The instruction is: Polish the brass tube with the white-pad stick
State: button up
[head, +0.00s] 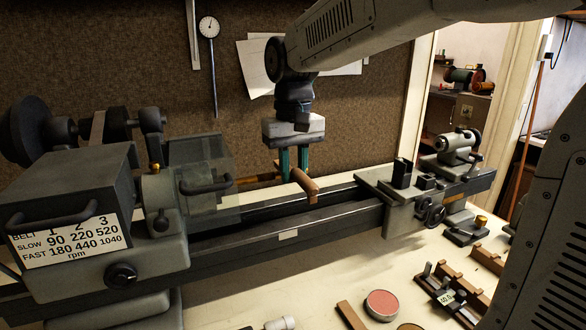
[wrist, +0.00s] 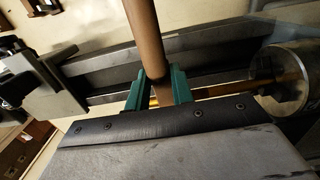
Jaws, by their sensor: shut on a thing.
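My gripper (head: 293,178) has green fingers and is shut on a brown wooden stick (head: 304,186) above the lathe bed. The stick also shows in the wrist view (wrist: 148,42), running up between the fingers (wrist: 160,88). Its pad is hidden, so I cannot tell the pad's colour. The brass tube (wrist: 204,94) runs from the chuck at the right of the wrist view to just behind the fingers.
A lathe fills the middle, with its headstock (head: 75,200) at left, clear guard (head: 208,185) and carriage (head: 400,188) at right. On the bench are a round tin with a red top (head: 381,304), a brown bar (head: 351,315) and a rack (head: 440,285). Bench between is partly clear.

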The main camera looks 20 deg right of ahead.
aim_at(301, 174)
jog(key=shift+a, duration=0.1)
dwell(0.7)
jog(key=shift+s+r, duration=0.75)
jog(key=shift+s, duration=0.25)
jog(key=shift+s+r, duration=0.7)
jog(key=shift+s, duration=0.3)
jog(key=shift+f, duration=0.1)
